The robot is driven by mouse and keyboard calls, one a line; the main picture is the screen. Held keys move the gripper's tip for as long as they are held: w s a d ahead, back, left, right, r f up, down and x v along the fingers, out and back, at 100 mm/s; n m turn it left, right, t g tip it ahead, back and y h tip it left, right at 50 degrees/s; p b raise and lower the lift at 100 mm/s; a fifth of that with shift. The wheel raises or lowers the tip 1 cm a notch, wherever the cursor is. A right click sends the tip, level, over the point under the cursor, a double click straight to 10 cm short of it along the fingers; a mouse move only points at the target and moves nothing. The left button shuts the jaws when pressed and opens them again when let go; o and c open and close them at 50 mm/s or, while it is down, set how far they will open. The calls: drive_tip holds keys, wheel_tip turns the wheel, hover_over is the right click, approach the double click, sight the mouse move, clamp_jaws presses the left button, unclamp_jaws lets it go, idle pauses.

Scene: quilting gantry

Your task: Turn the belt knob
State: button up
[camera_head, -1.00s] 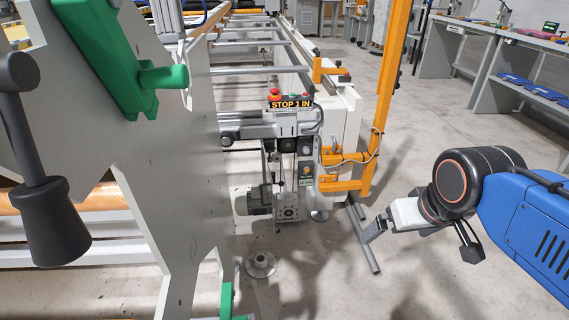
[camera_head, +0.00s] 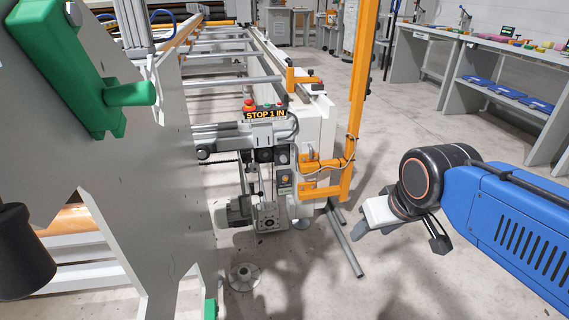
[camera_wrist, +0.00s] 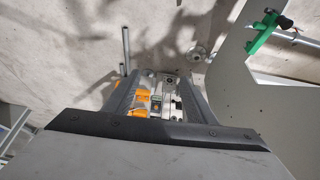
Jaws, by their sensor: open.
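The quilting machine's carriage (camera_head: 262,135) stands at the end of the gantry in the middle of the head view. A small control box (camera_head: 284,182) hangs on it, with a dark round part (camera_head: 283,158) above. A dark round knob-like end (camera_head: 203,152) shows at the carriage's left. I cannot tell which round part is the belt knob. My gripper (camera_head: 402,238) is open and empty at the right, apart from the machine with bare floor showing between. In the wrist view, the machine's orange and grey parts (camera_wrist: 158,102) show between the fingers, at a distance.
A white gantry end frame (camera_head: 150,200) with a green clamp (camera_head: 95,85) fills the near left. An orange post (camera_head: 361,80) and bracket (camera_head: 322,190) stand just right of the machine. Grey floor legs (camera_head: 345,245) stick out there. Grey workbenches (camera_head: 420,62) line the back right.

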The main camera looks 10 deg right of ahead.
sight(284, 161)
drive_tip(key=w+t, duration=0.1)
drive_tip(key=w, duration=0.6)
drive_tip(key=w+a+f+n+t, duration=0.1)
drive_tip(key=w, duration=0.6)
drive_tip(key=w+n+t, duration=0.1)
drive_tip(key=w, duration=0.7)
drive_tip(key=shift+a+f, duration=0.25)
drive_tip(key=shift+a, duration=0.1)
drive_tip(key=shift+c, duration=0.2)
drive_tip(key=w+a+f+n+t, duration=0.1)
drive_tip(key=w+f+t, duration=0.1)
drive_tip(key=w+f, duration=0.5)
drive_tip(key=w+a+f+n+t, duration=0.1)
drive_tip(key=w+f+n+t, duration=0.1)
drive_tip(key=w, duration=0.9)
drive_tip(key=w+a+f+n+t, duration=0.1)
drive_tip(key=w+f+t, duration=0.3)
drive_tip(key=w, duration=0.5)
drive_tip(key=w+f+n+t, duration=0.2)
drive_tip(key=w+f, duration=0.1)
drive_tip(key=f, duration=0.9)
drive_tip(key=w, duration=1.7)
drive_tip(key=shift+w+a+f, duration=0.1)
drive_tip(key=shift+a+f, duration=0.1)
drive_tip(key=shift+a, duration=0.2)
drive_tip(key=c, duration=1)
